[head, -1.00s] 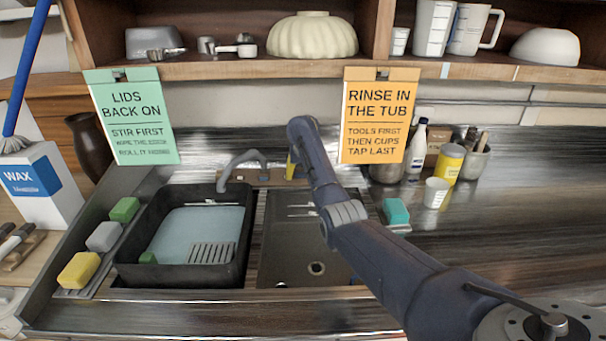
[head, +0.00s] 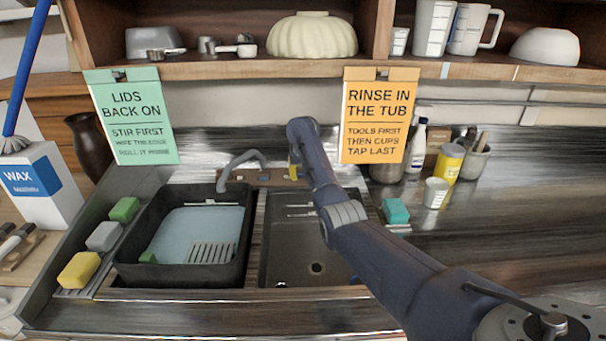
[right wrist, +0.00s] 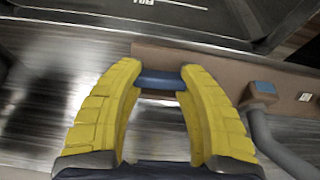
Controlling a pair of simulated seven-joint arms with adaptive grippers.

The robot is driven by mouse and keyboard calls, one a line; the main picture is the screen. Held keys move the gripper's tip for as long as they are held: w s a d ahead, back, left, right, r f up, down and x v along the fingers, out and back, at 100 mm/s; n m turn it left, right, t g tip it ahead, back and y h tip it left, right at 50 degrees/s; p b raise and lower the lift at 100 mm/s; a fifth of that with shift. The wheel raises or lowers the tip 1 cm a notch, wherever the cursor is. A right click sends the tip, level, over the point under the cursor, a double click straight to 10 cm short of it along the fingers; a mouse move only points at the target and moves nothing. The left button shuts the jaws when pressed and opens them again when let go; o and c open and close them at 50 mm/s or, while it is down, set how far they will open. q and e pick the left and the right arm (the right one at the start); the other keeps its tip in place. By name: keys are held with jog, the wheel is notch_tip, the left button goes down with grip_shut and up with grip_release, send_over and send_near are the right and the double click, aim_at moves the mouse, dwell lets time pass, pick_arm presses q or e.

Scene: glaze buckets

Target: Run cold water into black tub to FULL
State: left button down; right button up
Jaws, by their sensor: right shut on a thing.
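The black tub (head: 128,240) stands in the left basin, with pale blue water (head: 185,228) over its floor. A grey slotted piece (head: 210,253) and a green piece (head: 149,257) show in it. A white mark is on its far inner wall. The grey spout (head: 240,160) reaches over its back edge; I cannot make out a stream. My right gripper (head: 293,168) is at the brown tap block (head: 262,177), mostly hidden by my arm. In the right wrist view its yellow fingers (right wrist: 160,80) are shut on a blue bar-like tap handle (right wrist: 160,81). My left gripper is not in view.
The right basin (head: 290,262) is empty, under my right arm. Yellow, grey and green sponges line the left edge; a teal sponge (head: 396,211) lies right. Two hanging signs (head: 380,115) and a shelf (head: 220,68) are above.

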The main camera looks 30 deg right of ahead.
jog(key=n, duration=0.3)
jog(key=r+n+h, duration=0.1)
jog(key=shift+w+r, duration=0.1)
jog(key=shift+w, duration=0.15)
jog(key=o, duration=1.4)
jog(key=shift+f, duration=0.35)
jog(key=shift+s+a, duration=0.1)
jog(key=v, duration=1.2)
